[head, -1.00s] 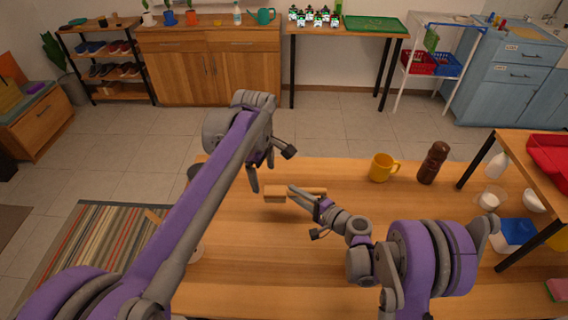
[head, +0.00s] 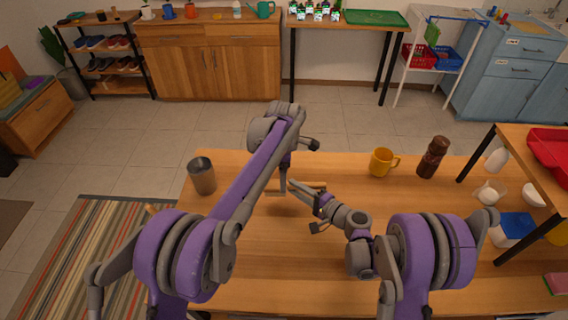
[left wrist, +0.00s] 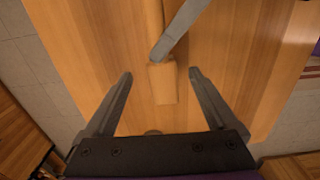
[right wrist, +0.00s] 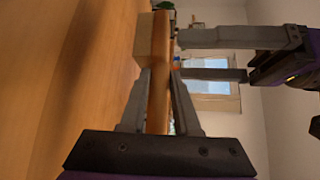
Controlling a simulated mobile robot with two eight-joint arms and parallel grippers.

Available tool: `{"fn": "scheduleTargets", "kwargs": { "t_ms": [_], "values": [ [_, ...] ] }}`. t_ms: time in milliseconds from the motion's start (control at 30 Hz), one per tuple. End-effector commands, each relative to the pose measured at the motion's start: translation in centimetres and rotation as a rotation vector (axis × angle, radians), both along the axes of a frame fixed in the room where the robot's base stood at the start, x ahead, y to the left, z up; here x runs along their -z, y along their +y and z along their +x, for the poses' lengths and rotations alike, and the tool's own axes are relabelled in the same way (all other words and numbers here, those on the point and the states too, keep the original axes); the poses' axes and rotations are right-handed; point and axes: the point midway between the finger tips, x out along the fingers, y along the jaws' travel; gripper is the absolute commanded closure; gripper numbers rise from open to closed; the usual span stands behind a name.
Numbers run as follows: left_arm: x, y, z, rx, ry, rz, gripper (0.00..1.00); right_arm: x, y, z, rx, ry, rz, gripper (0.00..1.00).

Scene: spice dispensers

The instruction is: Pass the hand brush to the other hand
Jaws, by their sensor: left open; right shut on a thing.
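The hand brush has a wooden handle (head: 316,185) and a pale block head (head: 272,190). My right gripper (head: 293,186) is shut on the handle close to the head; the right wrist view shows its fingers on the handle (right wrist: 158,105). My left gripper (head: 284,180) is open and sits over the head, partly hidden by its own arm in the head view. In the left wrist view the block head (left wrist: 162,84) lies between the spread fingers, apart from both. The right wrist view shows the left fingers (right wrist: 179,56) beside the block (right wrist: 152,40).
The wooden table (head: 260,255) is mostly clear. A grey cup (head: 202,177) stands at its left, and a yellow mug (head: 381,163) and a brown bottle (head: 433,158) at its back right. A side shelf (head: 535,150) stands on the right.

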Motion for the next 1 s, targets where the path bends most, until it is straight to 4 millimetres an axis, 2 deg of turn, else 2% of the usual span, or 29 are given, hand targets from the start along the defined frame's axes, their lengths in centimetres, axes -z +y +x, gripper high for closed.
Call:
{"fn": "scheduleTargets", "kwargs": {
  "t_ms": [100, 300, 667, 767, 1000],
  "values": [
    [2.0, 0.0, 0.0, 0.000, 0.000, 0.000, 0.09, 0.0, 0.0, 0.0, 0.000, 0.000, 0.000, 1.00],
    [4.1, 0.0, 0.0, 0.000, 0.000, 0.000, 0.09, 0.0, 0.0, 0.0, 0.000, 0.000, 0.000, 1.00],
    [4.6, 0.0, 0.0, 0.000, 0.000, 0.000, 0.09, 0.0, 0.0, 0.0, 0.000, 0.000, 0.000, 1.00],
    [4.6, 0.0, 0.0, 0.000, 0.000, 0.000, 0.23, 0.0, 0.0, 0.0, 0.000, 0.000, 0.000, 1.00],
    [4.6, 0.0, 0.0, 0.001, -0.001, 0.000, 0.66, 0.0, 0.0, 0.0, 0.000, 0.000, 0.000, 1.00]
  ]
}}
